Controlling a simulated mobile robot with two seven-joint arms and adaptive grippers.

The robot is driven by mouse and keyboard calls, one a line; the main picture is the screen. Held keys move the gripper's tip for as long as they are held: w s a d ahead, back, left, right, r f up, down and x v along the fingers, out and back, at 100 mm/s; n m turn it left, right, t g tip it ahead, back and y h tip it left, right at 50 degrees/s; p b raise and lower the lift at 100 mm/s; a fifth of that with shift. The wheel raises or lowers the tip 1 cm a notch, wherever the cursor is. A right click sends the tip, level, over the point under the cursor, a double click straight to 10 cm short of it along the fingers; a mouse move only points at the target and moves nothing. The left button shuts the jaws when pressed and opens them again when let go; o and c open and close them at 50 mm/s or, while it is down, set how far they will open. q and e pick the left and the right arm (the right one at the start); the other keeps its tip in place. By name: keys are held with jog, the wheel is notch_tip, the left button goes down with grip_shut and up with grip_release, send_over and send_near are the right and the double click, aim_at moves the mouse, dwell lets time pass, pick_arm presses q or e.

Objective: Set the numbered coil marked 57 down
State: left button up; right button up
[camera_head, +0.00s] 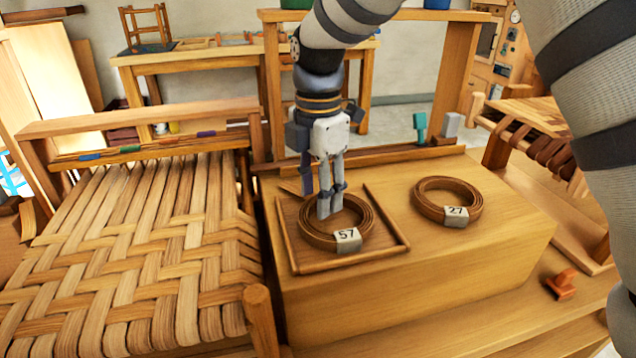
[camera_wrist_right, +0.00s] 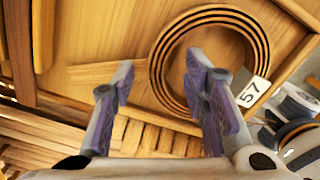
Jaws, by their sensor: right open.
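The coil marked 57 (camera_head: 362,228) is a brown wound ring with a white number tag. It lies flat in a shallow square wooden tray (camera_head: 287,238) on a wooden block. My right gripper (camera_head: 330,208) points down at the coil's left part in the head view. In the right wrist view the gripper (camera_wrist_right: 160,75) is open, its two purple-grey fingers apart. The coil (camera_wrist_right: 262,42) shows there with its near-left band between the fingers and one finger over the ring's inside. Whether a finger touches the coil I cannot tell. My left gripper is not in view.
A second coil marked 27 (camera_head: 425,202) lies on the block (camera_head: 420,275) to the right of the tray. A woven bark seat (camera_head: 130,250) stands close on the left. A small orange item (camera_head: 562,284) lies at the lower right. Bare block top surrounds the second coil.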

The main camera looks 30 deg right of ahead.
notch_tip(320, 180, up, 12)
dwell(0.3)
